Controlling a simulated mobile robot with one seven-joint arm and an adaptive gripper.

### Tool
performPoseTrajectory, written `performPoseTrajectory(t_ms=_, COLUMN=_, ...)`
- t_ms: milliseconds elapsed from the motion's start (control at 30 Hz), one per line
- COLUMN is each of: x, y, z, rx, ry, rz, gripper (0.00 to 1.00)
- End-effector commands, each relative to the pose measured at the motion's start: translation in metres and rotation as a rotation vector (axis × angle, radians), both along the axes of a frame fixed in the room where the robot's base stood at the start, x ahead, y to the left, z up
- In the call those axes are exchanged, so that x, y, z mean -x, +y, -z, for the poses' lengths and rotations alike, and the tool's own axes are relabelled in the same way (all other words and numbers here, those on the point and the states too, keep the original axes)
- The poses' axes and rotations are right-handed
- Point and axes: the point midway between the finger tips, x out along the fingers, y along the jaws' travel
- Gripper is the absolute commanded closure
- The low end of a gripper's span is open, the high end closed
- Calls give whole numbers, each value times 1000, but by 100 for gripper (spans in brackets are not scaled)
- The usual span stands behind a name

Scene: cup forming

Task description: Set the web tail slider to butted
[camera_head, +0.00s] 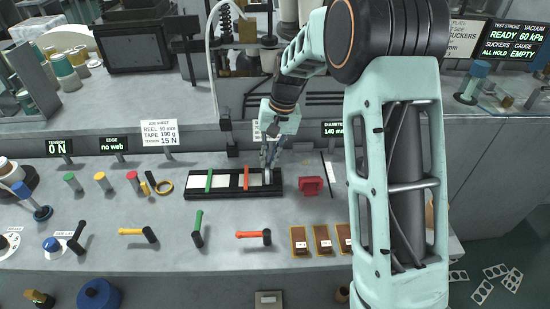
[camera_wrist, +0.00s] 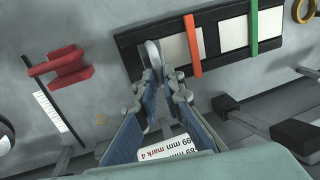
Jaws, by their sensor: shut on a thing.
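A black tray (camera_head: 188,192) lies on the grey bench and holds white web pieces crossed by a green strip (camera_head: 209,180) and an orange strip (camera_head: 246,178). It also shows in the wrist view (camera_wrist: 128,42). At its right end in the head view stands a pale upright tab (camera_wrist: 153,54), which looks like the web tail slider. My gripper (camera_head: 268,168) is over that end, and its fingers (camera_wrist: 162,80) are shut on the tab. The fingers hide the tab's lower part. A white card reading "99 mm mark 4" (camera_wrist: 168,150) shows between the fingers in the wrist view.
A red block (camera_head: 311,186) sits close right of the tray. Several levers, including an orange-handled one (camera_head: 252,235), lie in front. Label stands, such as the job sheet (camera_head: 160,133), are behind.

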Motion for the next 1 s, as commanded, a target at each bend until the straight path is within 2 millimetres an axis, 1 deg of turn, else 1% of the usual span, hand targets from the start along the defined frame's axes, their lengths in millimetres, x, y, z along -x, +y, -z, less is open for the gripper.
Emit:
performPoseTrajectory(t_ms=33, x=0, y=13, z=-1, rx=-4, ry=-2, rz=-7, gripper=100)
performPoseTrajectory(t_ms=100, x=0, y=25, z=-2, rx=-4, ry=-2, rz=-7, gripper=100)
performPoseTrajectory(t_ms=200, x=0, y=33, z=-2, rx=-5, ry=-3, rz=-4, gripper=100)
performPoseTrajectory(t_ms=433, x=0, y=34, z=-2, rx=-7, ry=-4, rz=-4, gripper=100)
performPoseTrajectory(t_ms=467, x=0, y=34, z=-2, rx=-7, ry=-4, rz=-4, gripper=89)
performPoseTrajectory(t_ms=600, x=0, y=34, z=-1, rx=-6, ry=-3, rz=-5, gripper=74)
performPoseTrajectory(t_ms=867, x=0, y=31, z=-1, rx=-4, ry=-3, rz=-3, gripper=74)
performPoseTrajectory(t_ms=1000, x=-1, y=29, z=-12, rx=-4, ry=-5, rz=-1, gripper=74)
